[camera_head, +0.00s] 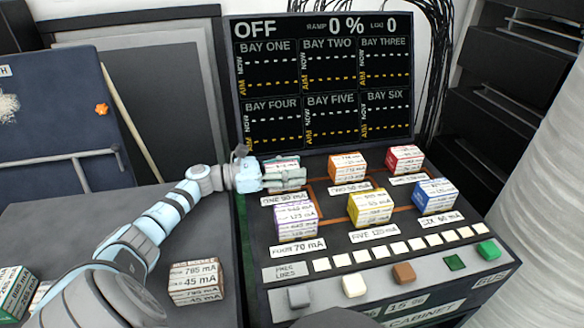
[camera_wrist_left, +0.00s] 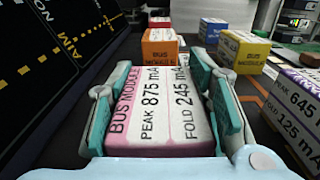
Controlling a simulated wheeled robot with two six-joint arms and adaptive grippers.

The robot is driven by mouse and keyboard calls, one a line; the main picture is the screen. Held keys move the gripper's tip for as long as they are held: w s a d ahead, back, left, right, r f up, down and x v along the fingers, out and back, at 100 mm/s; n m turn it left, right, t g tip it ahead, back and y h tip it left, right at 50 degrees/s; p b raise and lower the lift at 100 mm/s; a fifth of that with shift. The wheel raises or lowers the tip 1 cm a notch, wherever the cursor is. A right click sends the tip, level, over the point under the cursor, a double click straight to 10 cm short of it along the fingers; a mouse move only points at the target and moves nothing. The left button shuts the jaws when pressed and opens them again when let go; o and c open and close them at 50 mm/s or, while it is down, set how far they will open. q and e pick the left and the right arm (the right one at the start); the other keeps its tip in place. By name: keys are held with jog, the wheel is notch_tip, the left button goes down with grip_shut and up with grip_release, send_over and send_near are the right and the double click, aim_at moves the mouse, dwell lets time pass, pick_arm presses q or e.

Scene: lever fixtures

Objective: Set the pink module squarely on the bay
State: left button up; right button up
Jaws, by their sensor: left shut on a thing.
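The pink module (camera_wrist_left: 160,112) is a white-topped block with a pink end, marked "BUS MODULE, PEAK 875 mA, FOLD 245 mA". My left gripper (camera_head: 287,178) is shut on it, one finger on each side, at bay one. In the wrist view the module fills the space between the fingers of my left gripper (camera_wrist_left: 160,105). In the head view only a strip of the module (camera_head: 282,162) shows behind the fingers. The bay one label (camera_head: 285,198), "ONE 90 mA", lies just in front. The module's underside is hidden, so I cannot tell whether it touches the bay. My right gripper is out of view.
Orange (camera_head: 347,167), red (camera_head: 405,160), purple (camera_head: 296,216), yellow (camera_head: 370,206) and blue (camera_head: 435,196) modules stand on the other bays. The display board (camera_head: 320,85) rises behind, reading OFF. Another block (camera_head: 195,283) sits on the left surface.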

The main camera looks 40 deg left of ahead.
pick_arm(q)
jog(key=o, duration=1.3)
jog(key=shift+s+a, duration=0.1)
jog(key=v, duration=1.1)
jog(key=shift+s+a, duration=0.25)
jog(key=shift+s, duration=0.1)
jog(key=shift+r, duration=0.15)
